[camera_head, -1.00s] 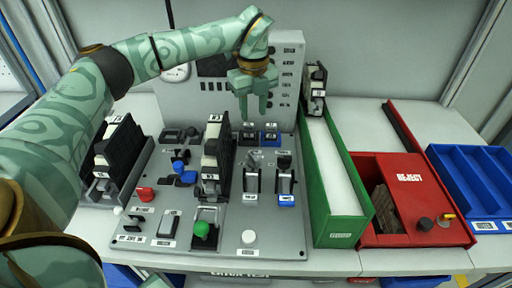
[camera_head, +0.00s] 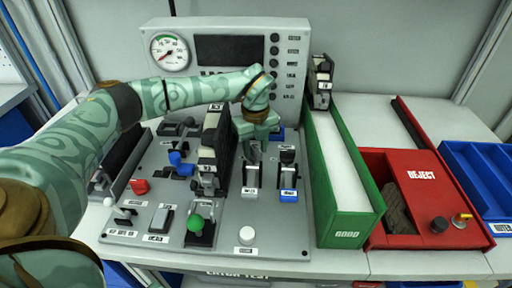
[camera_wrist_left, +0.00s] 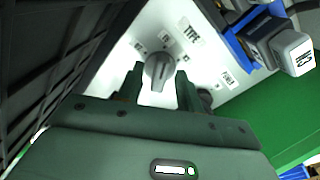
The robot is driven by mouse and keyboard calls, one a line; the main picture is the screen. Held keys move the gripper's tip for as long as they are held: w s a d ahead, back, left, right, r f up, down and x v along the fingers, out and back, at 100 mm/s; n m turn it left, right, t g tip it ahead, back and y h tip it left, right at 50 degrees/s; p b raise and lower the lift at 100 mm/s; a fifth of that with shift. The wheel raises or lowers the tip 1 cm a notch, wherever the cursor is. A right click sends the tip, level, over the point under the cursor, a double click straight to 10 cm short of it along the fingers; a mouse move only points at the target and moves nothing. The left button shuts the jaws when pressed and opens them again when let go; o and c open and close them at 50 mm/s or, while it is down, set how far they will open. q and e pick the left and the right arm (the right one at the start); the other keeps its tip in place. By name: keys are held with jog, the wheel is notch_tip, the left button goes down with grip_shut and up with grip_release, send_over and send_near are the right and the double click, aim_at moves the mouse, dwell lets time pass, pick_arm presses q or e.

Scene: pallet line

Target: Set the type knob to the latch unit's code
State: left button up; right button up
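The grey type knob (camera_wrist_left: 158,68) shows in the left wrist view, on a pale panel with the label TYPE and small position marks around it. My left gripper (camera_wrist_left: 160,92) is open, with one finger on each side of the knob; I cannot tell whether they touch it. In the head view the left gripper (camera_head: 256,146) points down at the console, just right of the black and cream unit (camera_head: 214,145), and hides the knob. That unit stands upright on the console; its small label is not readable. My right gripper is not in view.
The console (camera_head: 270,215) carries a green knob (camera_head: 196,223), switches and levers. Behind it stands a panel with a gauge (camera_head: 170,52) and dark screen. To the right are a green GOOD channel (camera_head: 345,228), a red REJECT bin (camera_head: 425,172) and blue trays (camera_head: 480,175).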

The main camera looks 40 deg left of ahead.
pick_arm(q)
jog(key=shift+c, duration=0.3)
grip_shut()
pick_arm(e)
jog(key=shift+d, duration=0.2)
pick_arm(q)
jog(key=shift+r, duration=0.1)
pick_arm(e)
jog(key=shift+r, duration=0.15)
pick_arm(q)
jog(key=m+p, duration=0.1)
jog(key=p, duration=0.1)
jog(key=shift+r+m+p, duration=0.25)
jog(key=shift+m+p, duration=0.05)
jog(key=shift+m, duration=0.1)
jog(key=m+p, duration=0.3)
jog(key=shift+m, duration=0.3)
jog(key=m+p, duration=0.2)
jog(key=m, duration=0.1)
jog(key=shift+f, duration=0.1)
jog(key=shift+f+m+p, duration=0.1)
jog(key=shift+m+p, duration=0.75)
jog(key=shift+m, duration=0.85)
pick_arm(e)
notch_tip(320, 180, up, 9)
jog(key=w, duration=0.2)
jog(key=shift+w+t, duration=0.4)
